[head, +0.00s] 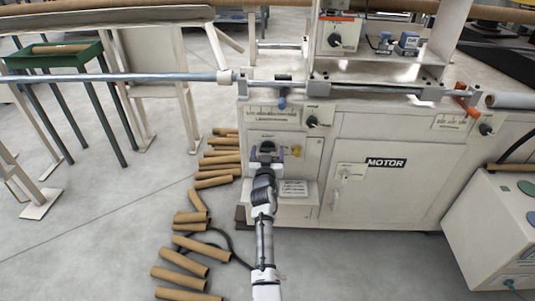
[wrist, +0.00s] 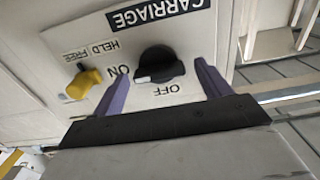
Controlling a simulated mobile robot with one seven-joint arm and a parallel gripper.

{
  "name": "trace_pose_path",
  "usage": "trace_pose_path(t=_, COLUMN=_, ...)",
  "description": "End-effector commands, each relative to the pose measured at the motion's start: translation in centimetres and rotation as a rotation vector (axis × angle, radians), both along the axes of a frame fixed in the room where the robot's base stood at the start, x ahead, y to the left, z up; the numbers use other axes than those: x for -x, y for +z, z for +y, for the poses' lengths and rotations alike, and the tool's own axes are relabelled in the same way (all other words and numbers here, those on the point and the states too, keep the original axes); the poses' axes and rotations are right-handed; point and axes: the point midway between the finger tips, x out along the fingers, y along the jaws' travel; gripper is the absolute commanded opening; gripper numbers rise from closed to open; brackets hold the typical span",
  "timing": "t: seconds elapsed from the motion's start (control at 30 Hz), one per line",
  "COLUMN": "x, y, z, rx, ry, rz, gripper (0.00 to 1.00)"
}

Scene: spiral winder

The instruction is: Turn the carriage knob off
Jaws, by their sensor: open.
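The carriage knob (wrist: 160,65) is a black rotary knob on a pale panel, under a black CARRIAGE label (wrist: 160,14) in the wrist view. An ON label (wrist: 118,69) and an OFF label (wrist: 167,89) are beside it. A white mark shows at the knob's lower left end, on the side of these labels. My gripper (wrist: 161,71) is open, with one purple finger on each side of the knob; I cannot tell whether they touch it. In the head view my gripper (head: 266,148) is at the cabinet front and hides the knob.
A yellow knob (wrist: 82,84) by a HELD FREE label is close to my left finger. The MOTOR door (head: 375,185) is to the right. Cardboard tubes (head: 205,250) lie on the floor to the left of my arm. A long steel bar (head: 120,77) runs above.

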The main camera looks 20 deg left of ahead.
Motion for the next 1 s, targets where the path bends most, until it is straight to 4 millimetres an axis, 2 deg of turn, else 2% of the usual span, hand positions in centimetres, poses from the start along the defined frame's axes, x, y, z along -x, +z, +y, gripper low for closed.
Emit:
trace_pose_path(t=0.23, x=-0.05, y=0.02, z=0.00, rx=0.000, ry=0.000, rz=0.000, gripper=0.76)
trace_pose_path(t=0.57, x=-0.03, y=0.01, z=0.00, rx=0.000, ry=0.000, rz=0.000, gripper=0.33)
trace_pose_path(t=1.0, x=-0.05, y=-0.08, z=-0.05, rx=0.092, ry=-0.002, rz=-0.025, gripper=0.32)
